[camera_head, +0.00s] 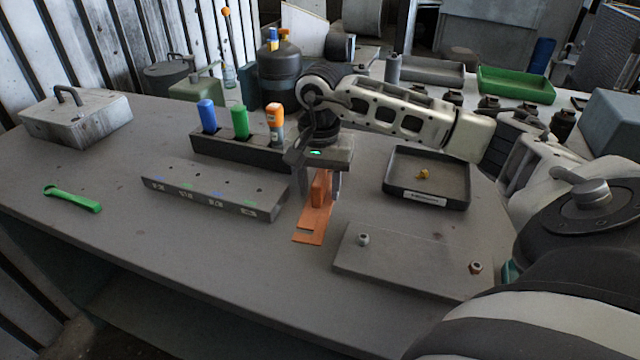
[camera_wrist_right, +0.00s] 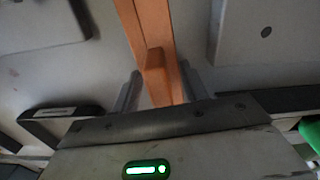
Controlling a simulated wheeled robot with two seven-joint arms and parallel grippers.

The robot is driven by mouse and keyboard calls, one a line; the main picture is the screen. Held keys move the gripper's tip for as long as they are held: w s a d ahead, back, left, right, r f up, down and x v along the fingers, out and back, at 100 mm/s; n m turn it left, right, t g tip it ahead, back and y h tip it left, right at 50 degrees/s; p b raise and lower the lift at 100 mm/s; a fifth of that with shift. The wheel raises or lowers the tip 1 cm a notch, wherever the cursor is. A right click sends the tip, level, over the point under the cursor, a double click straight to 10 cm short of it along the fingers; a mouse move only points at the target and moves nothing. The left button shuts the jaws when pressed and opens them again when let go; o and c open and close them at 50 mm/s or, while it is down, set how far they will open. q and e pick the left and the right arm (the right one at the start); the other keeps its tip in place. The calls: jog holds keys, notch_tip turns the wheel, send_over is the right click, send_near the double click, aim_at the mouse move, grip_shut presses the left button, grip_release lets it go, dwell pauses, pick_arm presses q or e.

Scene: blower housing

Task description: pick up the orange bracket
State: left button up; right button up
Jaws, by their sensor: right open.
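The orange bracket (camera_head: 314,220) lies on the grey workbench, between the long grey block and the flat grey plate. A raised orange part stands up from its flat strip. My right gripper (camera_head: 320,194) is above the bracket, pointing down, with its fingers on either side of the raised part. In the right wrist view the bracket (camera_wrist_right: 152,45) runs between the two open fingers (camera_wrist_right: 158,85), with a gap on each side. My left gripper is not in view.
A long grey block (camera_head: 215,190) is left of the bracket, a grey plate (camera_head: 410,262) right of it. A black tray (camera_head: 428,204) with a small yellow piece is at right. Behind stands a dark holder (camera_head: 225,150) with colored handles. A green tool (camera_head: 73,199) lies far left.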

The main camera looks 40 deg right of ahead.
jog(key=shift+c, duration=0.3)
grip_shut()
jog(key=shift+r, duration=0.1)
